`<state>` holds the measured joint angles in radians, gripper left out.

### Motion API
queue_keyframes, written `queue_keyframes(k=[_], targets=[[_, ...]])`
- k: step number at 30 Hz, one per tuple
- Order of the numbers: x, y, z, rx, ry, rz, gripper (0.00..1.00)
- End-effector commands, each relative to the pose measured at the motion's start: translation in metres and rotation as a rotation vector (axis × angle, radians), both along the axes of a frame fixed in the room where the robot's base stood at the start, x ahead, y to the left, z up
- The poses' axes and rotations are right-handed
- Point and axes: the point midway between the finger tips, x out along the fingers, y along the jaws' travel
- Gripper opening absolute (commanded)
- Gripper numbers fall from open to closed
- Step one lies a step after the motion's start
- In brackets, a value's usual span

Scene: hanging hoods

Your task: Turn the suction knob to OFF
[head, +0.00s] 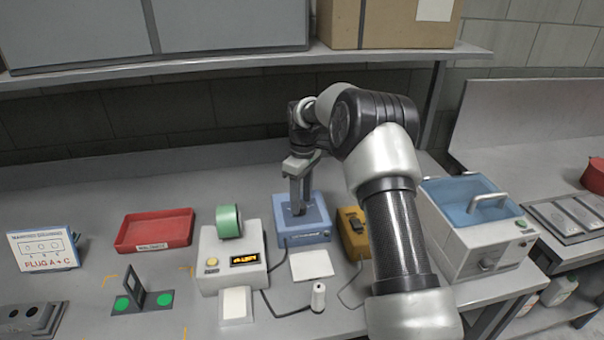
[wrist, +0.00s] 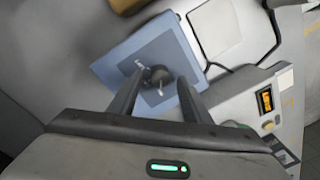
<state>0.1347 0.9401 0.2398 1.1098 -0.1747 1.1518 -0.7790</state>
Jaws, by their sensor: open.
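The blue box (head: 312,239) stands on the bench in the middle of the head view, below my gripper (head: 298,208). In the wrist view the blue box (wrist: 112,65) fills the upper middle, with a dark round knob (wrist: 158,76) on its top face. A light pointer mark shows on the knob. My gripper (wrist: 160,82) is open, and its two fingers lie on either side of the knob in the picture. I cannot tell whether they touch it. In the head view the fingers hide the knob. The lettering on the box is too small to read.
A white device with a green roll (head: 228,222) stands left of the blue box, and a yellow-brown box (head: 354,246) close on its right. A white pad (head: 311,265) and cables lie in front. A red tray (head: 153,231) and a blue-topped bath (head: 470,205) stand farther out.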

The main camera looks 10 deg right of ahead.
Motion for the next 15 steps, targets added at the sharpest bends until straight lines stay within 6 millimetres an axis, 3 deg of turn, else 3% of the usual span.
queue_keyframes(k=[15], targets=[[0.006, -0.004, 0.122, 0.0, -0.006, 0.001, 0.44]])
